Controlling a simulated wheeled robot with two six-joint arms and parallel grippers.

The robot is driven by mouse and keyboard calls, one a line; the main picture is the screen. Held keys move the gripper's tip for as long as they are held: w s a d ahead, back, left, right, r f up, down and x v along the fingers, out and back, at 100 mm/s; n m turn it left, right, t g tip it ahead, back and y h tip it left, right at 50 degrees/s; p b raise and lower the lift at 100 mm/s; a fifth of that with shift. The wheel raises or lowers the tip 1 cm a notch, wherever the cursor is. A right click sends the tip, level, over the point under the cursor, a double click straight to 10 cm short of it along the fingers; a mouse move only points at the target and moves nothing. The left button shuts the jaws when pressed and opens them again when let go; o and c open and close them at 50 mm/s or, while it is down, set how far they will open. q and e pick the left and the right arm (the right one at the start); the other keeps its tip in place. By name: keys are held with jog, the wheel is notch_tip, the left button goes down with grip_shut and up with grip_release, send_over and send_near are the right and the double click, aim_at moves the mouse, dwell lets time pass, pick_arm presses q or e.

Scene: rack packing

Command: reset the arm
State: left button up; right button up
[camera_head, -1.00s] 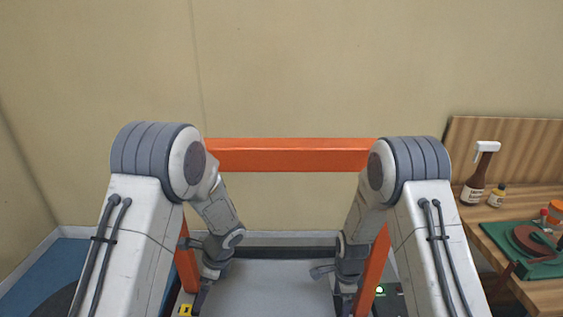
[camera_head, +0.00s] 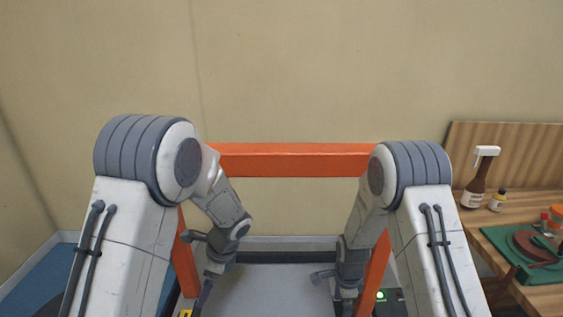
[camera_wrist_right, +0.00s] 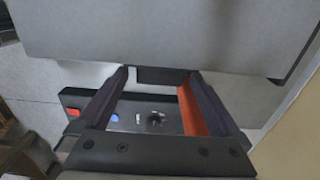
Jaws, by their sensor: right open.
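Both of my arms reach forward and down in the head view, on either side of a grey flat surface (camera_head: 268,288). A grey panel (camera_wrist_right: 165,35) lies just beyond the fingertips. Whether the fingers touch it I cannot tell.
An orange frame (camera_head: 290,160) stands behind my arms. A wooden table (camera_head: 540,296) at the right holds a brown spray bottle (camera_head: 474,188), a small bottle (camera_head: 497,200) and a green mat (camera_head: 497,240). A control panel (camera_wrist_right: 135,113) with a red button shows between and beside the right fingers.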

aim_at(196, 309)
notch_tip(196, 309, up, 12)
jog(key=f, duration=0.1)
notch_tip(196, 309, down, 12)
jog(key=shift+s+r, duration=0.1)
jog(key=shift+r, duration=0.1)
pick_arm(q)
jog(key=x, duration=1.1)
jog(key=shift+s+a+f, duration=0.1)
jog(key=shift+a+f, duration=0.1)
jog(key=shift+f, duration=0.1)
pick_arm(e)
jog(key=shift+r, duration=0.2)
pick_arm(q)
notch_tip(196, 309, up, 13)
jog(key=p, duration=1.2)
jog(key=shift+p, duration=0.4)
pick_arm(e)
notch_tip(196, 309, up, 13)
jog(key=shift+f, duration=0.1)
